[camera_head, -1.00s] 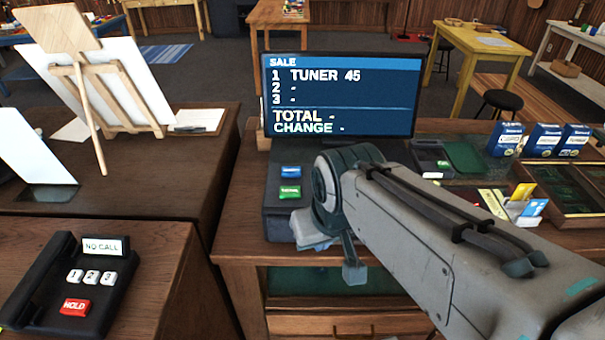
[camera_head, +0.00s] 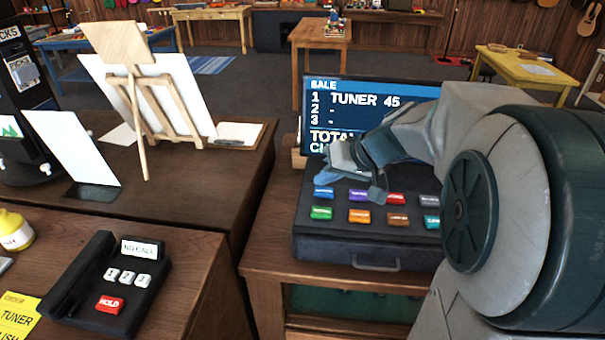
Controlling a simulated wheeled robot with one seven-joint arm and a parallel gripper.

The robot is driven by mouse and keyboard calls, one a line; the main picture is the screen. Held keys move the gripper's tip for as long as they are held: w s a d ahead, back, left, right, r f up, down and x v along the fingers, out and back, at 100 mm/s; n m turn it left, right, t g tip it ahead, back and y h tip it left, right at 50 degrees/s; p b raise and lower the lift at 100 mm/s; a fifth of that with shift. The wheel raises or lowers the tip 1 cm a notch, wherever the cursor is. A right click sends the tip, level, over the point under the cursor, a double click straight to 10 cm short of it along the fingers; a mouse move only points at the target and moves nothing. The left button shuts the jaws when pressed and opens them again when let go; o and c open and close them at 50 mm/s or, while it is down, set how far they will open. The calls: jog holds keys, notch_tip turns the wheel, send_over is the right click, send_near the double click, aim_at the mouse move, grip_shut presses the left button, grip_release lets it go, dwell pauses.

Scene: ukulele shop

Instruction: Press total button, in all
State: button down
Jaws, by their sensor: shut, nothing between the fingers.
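The black register (camera_head: 340,245) carries two rows of coloured buttons. The back row has blue (camera_head: 327,193), purple (camera_head: 359,195), red (camera_head: 396,198) and grey (camera_head: 430,200). The front row has green (camera_head: 321,213), orange (camera_head: 357,216), brown (camera_head: 398,219) and teal (camera_head: 432,222). Their labels are too small to read surely, so I cannot tell which is total. The screen (camera_head: 375,92) reads SALE, 1 TUNER 45; my arm hides part of the TOTAL and CHANGE lines. My gripper (camera_head: 328,174) is shut and empty, over the back left of the register near the blue button.
A phone (camera_head: 108,285) with a red HOLD key sits on the left counter. A yellow order note (camera_head: 18,317) lies at lower left. My arm covers the counter's right side.

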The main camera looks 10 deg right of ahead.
jog(key=shift+w+d+r+t, duration=0.15)
jog(key=shift+w+d, duration=0.1)
jog(key=shift+w, duration=0.25)
jog(key=shift+w+d+r+t, duration=0.15)
jog(key=shift+w+d, duration=0.05)
jog(key=shift+w, duration=0.25)
jog(key=shift+f, duration=0.1)
jog(key=b, duration=0.4)
send_over(313, 208)
jog(key=s+d, duration=0.2)
jog(key=d, duration=0.1)
jog(key=f, duration=0.7)
jog(key=shift+s+a+f, duration=0.1)
jog(key=shift+a+f, duration=0.1)
jog(key=shift+f, duration=0.15)
jog(key=shift+f+b, duration=0.5)
jog(key=shift+b, duration=0.35)
jog(key=shift+f+b, duration=0.2)
jog(key=shift+b, duration=0.15)
jog(key=shift+f+b, duration=0.25)
jog(key=shift+b, duration=0.2)
